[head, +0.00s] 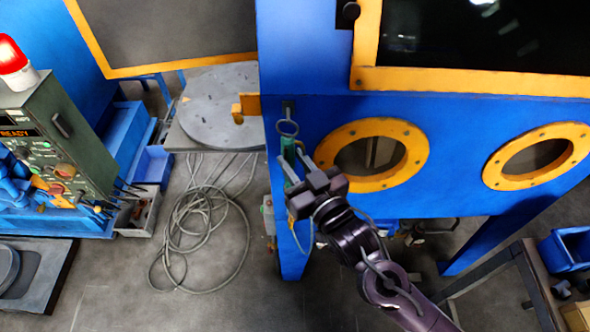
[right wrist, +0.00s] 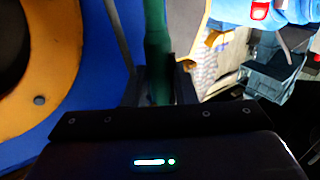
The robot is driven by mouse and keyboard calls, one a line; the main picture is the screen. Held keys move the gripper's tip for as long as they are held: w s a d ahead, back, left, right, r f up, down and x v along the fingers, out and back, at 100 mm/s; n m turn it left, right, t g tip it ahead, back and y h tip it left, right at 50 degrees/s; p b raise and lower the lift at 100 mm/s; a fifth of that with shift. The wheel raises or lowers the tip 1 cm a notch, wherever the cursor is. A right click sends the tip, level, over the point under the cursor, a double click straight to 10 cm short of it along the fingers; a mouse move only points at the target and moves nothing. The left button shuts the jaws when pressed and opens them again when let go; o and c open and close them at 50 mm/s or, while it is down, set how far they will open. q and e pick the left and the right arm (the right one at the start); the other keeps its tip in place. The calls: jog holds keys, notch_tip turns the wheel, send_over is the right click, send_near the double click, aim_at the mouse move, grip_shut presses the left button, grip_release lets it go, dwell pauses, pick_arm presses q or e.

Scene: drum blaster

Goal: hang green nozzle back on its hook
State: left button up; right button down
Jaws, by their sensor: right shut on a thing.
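The green nozzle (head: 288,152) is upright in front of the blue cabinet post, left of the near round port. My right gripper (head: 299,182) is shut on it from the lower right. In the right wrist view the green body (right wrist: 156,45) stands between the two dark fingers (right wrist: 160,88). A small dark hook bracket (head: 288,106) is on the blue panel just above, with a grey ring (head: 288,128) below it, at the nozzle's top. I cannot tell whether the ring is on the hook. The left gripper is not in view.
The blue cabinet has yellow-rimmed ports (head: 415,160) close to my right arm. A grey hose (head: 185,235) lies coiled on the floor. A round turntable (head: 215,105) stands behind left. A control box (head: 60,140) with a red lamp is at far left. A bench (head: 520,262) is at right.

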jog(key=shift+w+f+b, duration=0.25)
jog(key=shift+w, duration=0.5)
jog(key=shift+w+f+b, duration=0.2)
jog(key=shift+w+f, duration=0.05)
jog(key=shift+w, duration=0.45)
jog(key=shift+f, duration=0.1)
jog(key=c, duration=1.1)
grip_release()
